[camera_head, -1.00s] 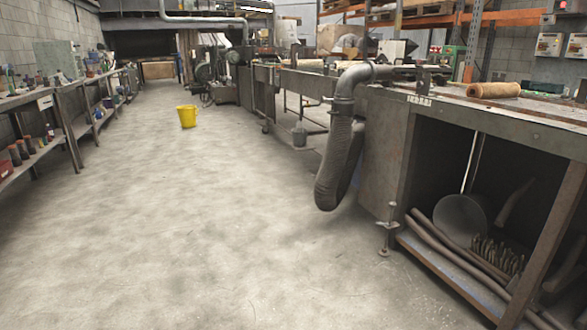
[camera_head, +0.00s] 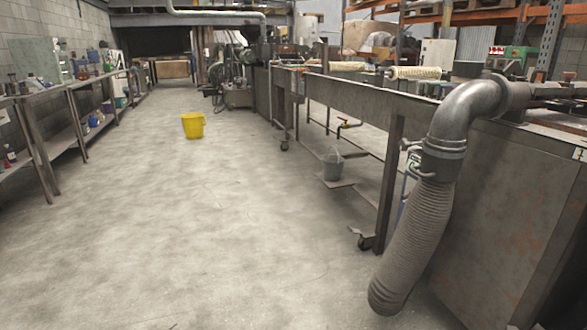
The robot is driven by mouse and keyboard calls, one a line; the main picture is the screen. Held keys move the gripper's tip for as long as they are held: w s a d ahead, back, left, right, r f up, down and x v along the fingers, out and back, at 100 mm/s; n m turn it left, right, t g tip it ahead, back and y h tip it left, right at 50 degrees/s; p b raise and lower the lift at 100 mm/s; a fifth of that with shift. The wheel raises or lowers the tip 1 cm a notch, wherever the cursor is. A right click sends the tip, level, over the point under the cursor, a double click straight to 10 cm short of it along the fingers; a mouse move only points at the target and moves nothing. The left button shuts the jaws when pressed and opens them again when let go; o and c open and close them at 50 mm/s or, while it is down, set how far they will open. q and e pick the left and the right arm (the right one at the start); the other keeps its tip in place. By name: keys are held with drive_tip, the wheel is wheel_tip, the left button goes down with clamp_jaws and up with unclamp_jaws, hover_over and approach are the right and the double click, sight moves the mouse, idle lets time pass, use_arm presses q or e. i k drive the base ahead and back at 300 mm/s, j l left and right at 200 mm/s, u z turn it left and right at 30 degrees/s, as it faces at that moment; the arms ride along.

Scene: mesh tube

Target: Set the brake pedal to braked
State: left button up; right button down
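No brake pedal can be made out for certain. A caster wheel (camera_head: 366,241) sits at the foot of a metal bench leg, right of centre. It is too small to tell whether it has a pedal or how one is set. Another small caster (camera_head: 284,145) is farther back under the same bench. Neither of my grippers is in view.
A ribbed hose (camera_head: 418,245) hangs from a metal elbow pipe (camera_head: 465,115) close on the right, beside a metal cabinet (camera_head: 500,205). A yellow bucket (camera_head: 193,126) stands on the floor ahead. Shelves (camera_head: 60,135) line the left. The concrete floor (camera_head: 190,230) between is clear.

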sight(351, 230)
drive_tip(key=i+z, duration=0.1)
drive_tip(key=i, duration=0.65)
drive_tip(key=i+j, duration=0.15)
drive_tip(key=i, duration=0.6)
drive_tip(key=i+j+z, duration=0.15)
drive_tip(key=i, duration=0.6)
drive_tip(key=i+j+z, duration=0.1)
drive_tip(key=i+z, duration=0.15)
drive_tip(key=i, duration=0.15)
drive_tip(key=i+j+z, duration=0.25)
drive_tip(key=i, duration=0.15)
drive_tip(key=i+l, duration=0.3)
drive_tip(key=i, duration=0.2)
